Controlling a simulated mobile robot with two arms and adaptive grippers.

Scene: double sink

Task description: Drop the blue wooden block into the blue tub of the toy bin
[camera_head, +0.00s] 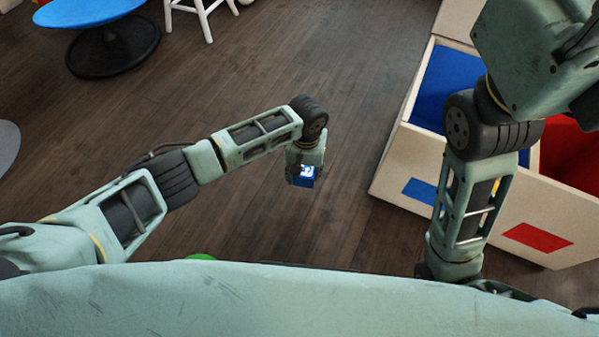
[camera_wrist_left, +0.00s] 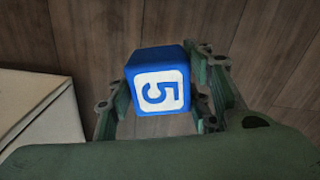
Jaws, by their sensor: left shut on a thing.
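The blue wooden block (camera_head: 304,176) has a white face with a blue figure. My left gripper (camera_head: 304,168) is shut on it and holds it above the wooden floor, left of the toy bin. In the left wrist view the block (camera_wrist_left: 158,82) shows a "5" and sits between the two fingers (camera_wrist_left: 160,95). The toy bin (camera_head: 408,160) stands at the right. Its blue tub (camera_head: 445,80) is at the back left of the bin, partly hidden by my right arm. My right gripper is out of view.
A red tub (camera_head: 568,150) is beside the blue tub, with blue and red patches on the bin's front. A blue round table (camera_head: 85,12) and a white stool (camera_head: 203,15) stand at the back left. The floor between is clear.

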